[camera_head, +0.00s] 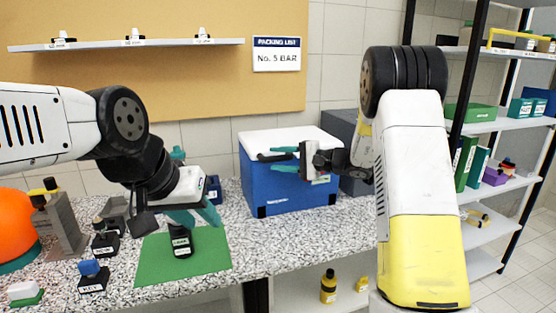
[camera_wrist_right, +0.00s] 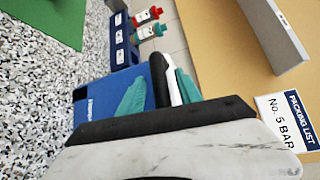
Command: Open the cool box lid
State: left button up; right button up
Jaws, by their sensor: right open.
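The cool box (camera_head: 290,189) is blue with a white lid (camera_head: 305,140) and stands at the back of the counter. The lid lies flat and shut on it.
A black labelled piece (camera_head: 181,243) stands on the mat below my left gripper. An orange ball-like thing (camera_head: 15,230) and several small labelled items crowd the counter's left. A grey box (camera_head: 355,185) stands right of the cool box. A shelving rack (camera_head: 485,127) is at the right.

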jog(key=shift+a, duration=0.2)
grip_shut()
dwell(1.3)
